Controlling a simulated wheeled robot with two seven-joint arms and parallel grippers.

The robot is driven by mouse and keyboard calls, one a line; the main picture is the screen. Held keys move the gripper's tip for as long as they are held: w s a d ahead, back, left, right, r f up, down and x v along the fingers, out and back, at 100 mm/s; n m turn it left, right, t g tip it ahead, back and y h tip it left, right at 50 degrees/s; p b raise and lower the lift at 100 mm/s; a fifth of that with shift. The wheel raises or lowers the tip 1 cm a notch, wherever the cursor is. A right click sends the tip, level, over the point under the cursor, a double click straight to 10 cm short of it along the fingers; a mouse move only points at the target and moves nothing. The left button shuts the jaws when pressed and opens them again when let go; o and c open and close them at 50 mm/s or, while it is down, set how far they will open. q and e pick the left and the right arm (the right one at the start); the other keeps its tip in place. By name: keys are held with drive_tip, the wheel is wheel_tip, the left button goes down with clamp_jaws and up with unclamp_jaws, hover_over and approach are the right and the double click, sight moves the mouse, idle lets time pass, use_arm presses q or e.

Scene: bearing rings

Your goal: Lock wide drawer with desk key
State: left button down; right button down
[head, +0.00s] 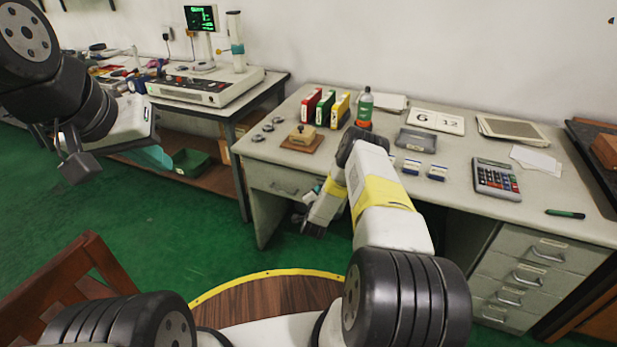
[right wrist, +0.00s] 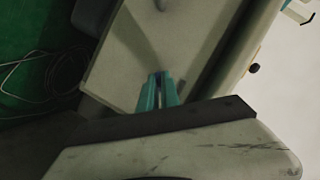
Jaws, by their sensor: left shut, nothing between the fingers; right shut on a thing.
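The wide drawer (head: 268,180) is under the left part of the desk top, its front appearing shut flush, with a handle on it. My right gripper (head: 314,192) is just in front of the drawer, near its right part. In the right wrist view its teal fingers (right wrist: 158,91) are closed together and point at a pale grey panel. The desk key between them is too small and dark to make out. Whether it touches a lock cannot be told. My left gripper (head: 77,166) is shut and empty, raised at the far left, away from the desk.
On the desk top stand a stamp on a wooden base (head: 303,138), coloured binders (head: 327,107), a bottle (head: 365,106) and a calculator (head: 496,178). A drawer stack (head: 540,270) is at the right. A wooden chair (head: 75,275) and round table (head: 270,296) are nearer me.

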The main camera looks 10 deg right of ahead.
drive_tip(key=shift+w+a+r+n+g+h, duration=0.1)
drive_tip(key=shift+n+g+h, duration=0.75)
drive_tip(key=shift+n, duration=0.85)
drive_tip(key=shift+a+n+g+h, duration=0.1)
drive_tip(key=shift+n+g+h, duration=0.7)
drive_tip(key=shift+n, duration=0.9)
drive_tip(key=c, duration=1.6)
unclamp_jaws()
drive_tip(key=shift+a, duration=0.1)
drive_tip(key=v, duration=0.7)
drive_tip(key=shift+s+a+r, duration=0.1)
drive_tip(key=shift+s+r, duration=0.05)
drive_tip(key=shift+s, duration=0.1)
